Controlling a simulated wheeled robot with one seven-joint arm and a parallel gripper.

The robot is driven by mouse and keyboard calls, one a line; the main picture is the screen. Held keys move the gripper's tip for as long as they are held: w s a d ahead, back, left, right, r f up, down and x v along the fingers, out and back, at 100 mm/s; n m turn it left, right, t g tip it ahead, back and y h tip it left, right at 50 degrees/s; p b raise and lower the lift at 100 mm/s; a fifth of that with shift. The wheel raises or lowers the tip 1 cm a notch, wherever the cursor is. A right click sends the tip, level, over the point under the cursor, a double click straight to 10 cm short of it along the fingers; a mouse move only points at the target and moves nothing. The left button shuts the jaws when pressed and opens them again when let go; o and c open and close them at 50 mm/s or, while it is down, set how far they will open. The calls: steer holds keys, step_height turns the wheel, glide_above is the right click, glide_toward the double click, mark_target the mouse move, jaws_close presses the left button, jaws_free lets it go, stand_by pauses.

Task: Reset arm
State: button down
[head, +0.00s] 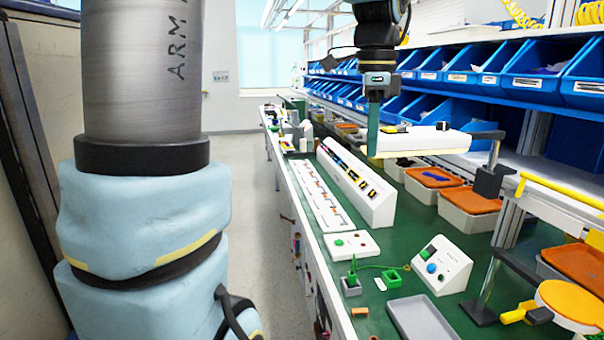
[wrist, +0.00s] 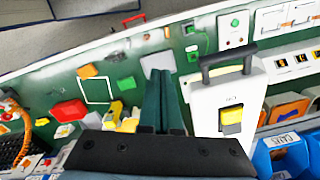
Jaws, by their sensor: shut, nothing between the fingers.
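My gripper (head: 374,153) hangs pointing down over the bench, its green fingers shut and empty. The fingers also show in the wrist view (wrist: 160,66), together. Beside them is a white box (wrist: 206,100) with a black handle (wrist: 228,57) and a yellow switch (wrist: 231,116). In the head view the box (head: 435,143) is to the right of the fingers, with the yellow switch (head: 393,129) near them. In the wrist view the fingers are left of the switch, apart from it. The switch's exact setting is hard to read.
The green bench (head: 335,215) holds a long white panel (head: 355,185), a small button box (head: 441,265), a grey tray (head: 420,318) and orange-topped bins (head: 470,200). Blue bins (head: 545,75) line the shelf at the right. The floor (head: 245,210) left of the bench is clear.

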steer(key=s+a+f+n, duration=0.2)
steer(key=a+f+n, duration=0.7)
steer(key=f, duration=0.1)
steer(key=s+a+f+n+t, duration=0.1)
steer(key=s+a+f+n, duration=0.1)
steer(key=a+f+n, duration=0.8)
steer(key=shift+a+f, duration=0.2)
steer(key=shift+f, duration=0.05)
